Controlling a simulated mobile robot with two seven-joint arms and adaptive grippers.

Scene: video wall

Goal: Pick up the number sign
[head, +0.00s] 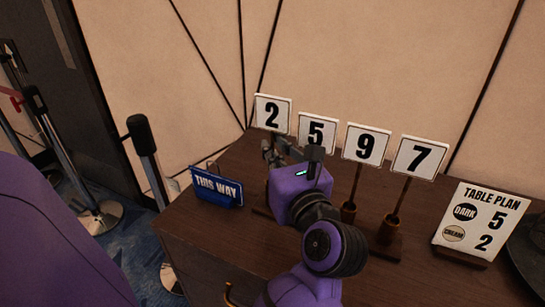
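Four number signs, white cards with black digits, stand in a row on a dark wooden table: the 2 (272,114), the 5 (317,131), the 9 (365,144) and the 7 (418,158). The 9 and 7 show brown posts on wooden bases.
A blue THIS WAY sign (217,188) stands at the table's left edge. A TABLE PLAN board (469,223) reads dark 5, cream 2, with a dark round object (528,254) beside it. Barrier posts (147,160) stand left of the table (205,245); a panelled wall is behind.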

